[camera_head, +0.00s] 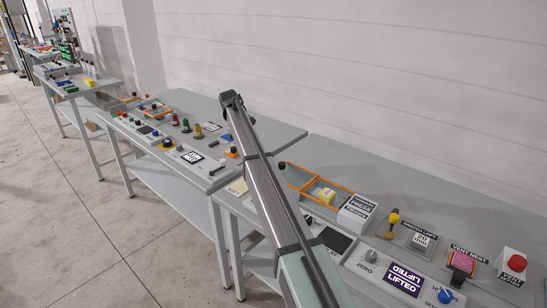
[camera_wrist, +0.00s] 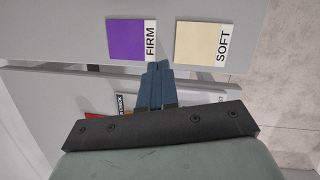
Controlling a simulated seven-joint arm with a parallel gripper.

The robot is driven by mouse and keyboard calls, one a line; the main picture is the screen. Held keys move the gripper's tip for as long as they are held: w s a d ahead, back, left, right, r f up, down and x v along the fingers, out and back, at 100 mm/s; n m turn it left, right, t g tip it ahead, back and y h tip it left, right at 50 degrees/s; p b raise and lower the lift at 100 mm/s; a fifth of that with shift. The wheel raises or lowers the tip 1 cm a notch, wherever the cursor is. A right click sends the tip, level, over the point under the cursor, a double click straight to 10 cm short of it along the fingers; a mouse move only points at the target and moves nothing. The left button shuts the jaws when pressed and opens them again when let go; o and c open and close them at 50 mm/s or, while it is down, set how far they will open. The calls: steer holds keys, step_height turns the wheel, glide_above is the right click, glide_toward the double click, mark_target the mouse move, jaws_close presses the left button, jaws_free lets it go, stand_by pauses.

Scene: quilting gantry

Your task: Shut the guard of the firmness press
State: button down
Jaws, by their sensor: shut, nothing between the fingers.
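The firmness press appears to be the white box (camera_head: 357,212) with a black label, right of centre in the head view. Beside it an orange frame (camera_head: 338,187), likely the guard, surrounds a yellow block (camera_head: 323,196). A black knob (camera_head: 282,165) is at the frame's left end. I cannot tell the guard's position clearly. My gripper (camera_wrist: 155,66) is shut and empty in the wrist view, its tips beside a purple FIRM patch (camera_wrist: 125,40) and a cream SOFT patch (camera_wrist: 203,43). In the head view my arm hides the bench left of the frame; I cannot make out the fingers there.
A display (camera_head: 405,279) reads LIFTED, upside down, near a blue knob (camera_head: 445,295). Another bench (camera_head: 265,133) with coloured knobs lies left, across a gap. Open floor (camera_head: 45,190) is left.

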steer(key=w+d+r+g, duration=0.2)
steer(key=w+d+r, duration=0.1)
steer(key=d+r, duration=0.15)
steer(key=s+d+f, duration=0.4)
steer(key=d+f, duration=0.3)
steer(key=f, duration=0.2)
steer(key=shift+f+h, duration=0.25)
steer(key=shift+h, duration=0.05)
steer(key=shift+s, duration=0.1)
glide_above(307, 182)
steer(key=shift+s, duration=0.15)
stand_by(0.4)
stand_by(0.3)
